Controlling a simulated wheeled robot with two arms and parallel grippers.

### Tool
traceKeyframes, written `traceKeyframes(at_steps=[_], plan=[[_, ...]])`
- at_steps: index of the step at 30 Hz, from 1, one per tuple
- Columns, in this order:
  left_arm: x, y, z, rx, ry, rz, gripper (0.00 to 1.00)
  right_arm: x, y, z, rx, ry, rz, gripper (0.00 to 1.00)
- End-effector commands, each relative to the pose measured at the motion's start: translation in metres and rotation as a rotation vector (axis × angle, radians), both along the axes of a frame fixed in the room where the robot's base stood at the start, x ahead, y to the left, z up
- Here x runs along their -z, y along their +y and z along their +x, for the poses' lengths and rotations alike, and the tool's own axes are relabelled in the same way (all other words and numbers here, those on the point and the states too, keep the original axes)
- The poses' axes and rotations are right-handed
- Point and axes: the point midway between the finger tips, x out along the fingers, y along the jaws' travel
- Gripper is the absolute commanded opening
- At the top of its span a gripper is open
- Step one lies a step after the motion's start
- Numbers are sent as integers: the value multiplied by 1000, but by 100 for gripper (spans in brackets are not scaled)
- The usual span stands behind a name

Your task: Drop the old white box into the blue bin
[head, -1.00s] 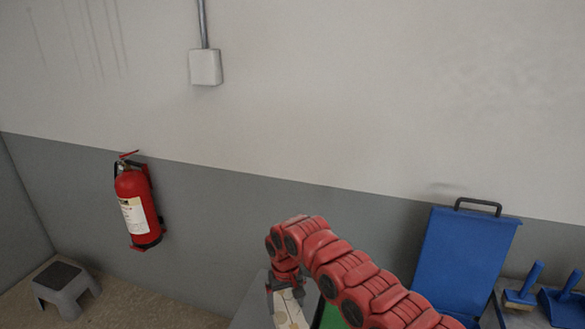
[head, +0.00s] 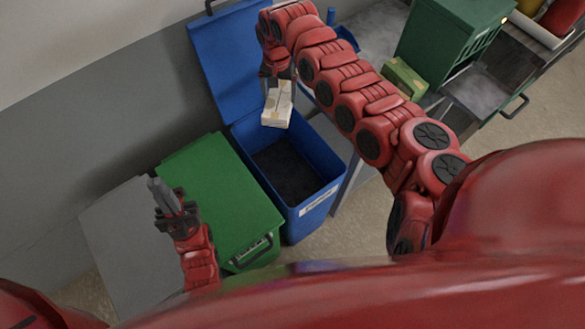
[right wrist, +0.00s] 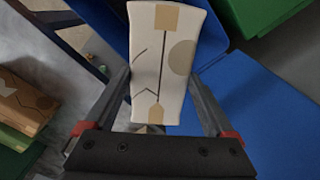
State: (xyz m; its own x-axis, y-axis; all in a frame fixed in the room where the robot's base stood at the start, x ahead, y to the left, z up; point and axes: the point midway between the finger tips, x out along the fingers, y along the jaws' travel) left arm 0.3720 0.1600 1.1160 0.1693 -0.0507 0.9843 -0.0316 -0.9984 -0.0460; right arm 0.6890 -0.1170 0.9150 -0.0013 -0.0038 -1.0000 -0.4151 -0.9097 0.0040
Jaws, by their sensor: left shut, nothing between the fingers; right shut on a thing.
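The white box (head: 277,108), with tan patches and dark lines, hangs from my right gripper (head: 278,76). It also shows in the right wrist view (right wrist: 163,62), between the two fingers of my right gripper (right wrist: 165,95), which is shut on it. The blue bin (head: 318,207) stands in the middle of the head view, its lid raised at the back and its dark inside visible. The box is above the far part of the bin's opening. My left gripper (head: 166,196) is shut and empty, above the green bin's left side.
A green bin (head: 215,185) with a closed lid stands left of the blue bin. The raised blue lid (head: 236,60) leans towards the wall. At right are a green patterned box (head: 404,78), a green cabinet (head: 450,35) and a metal tray (head: 490,88).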

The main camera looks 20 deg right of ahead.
Motion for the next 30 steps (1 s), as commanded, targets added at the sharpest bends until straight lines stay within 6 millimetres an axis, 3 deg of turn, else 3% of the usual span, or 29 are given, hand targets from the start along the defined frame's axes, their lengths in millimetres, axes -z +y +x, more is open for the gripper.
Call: traceKeyframes(at_steps=[1, 6, 15, 23, 30], plan=[[-6, 0, 0, 0, 1, 0, 0, 13, 11, -2, 99, 9, 4, 23], [-10, 0, 0, 0, 0, 0, 0, 46, 14, -11, 361, 5, 1, 23], [-18, 0, 0, 0, 0, 0, 0, 93, -5, -42, 700, -1, -4, 23], [-15, 0, 0, 0, 0, 0, 0, 108, -11, -50, 759, 2, -3, 23], [-4, 0, 0, 0, 0, 0, 0, 135, -11, -49, 757, 1, -2, 23]])
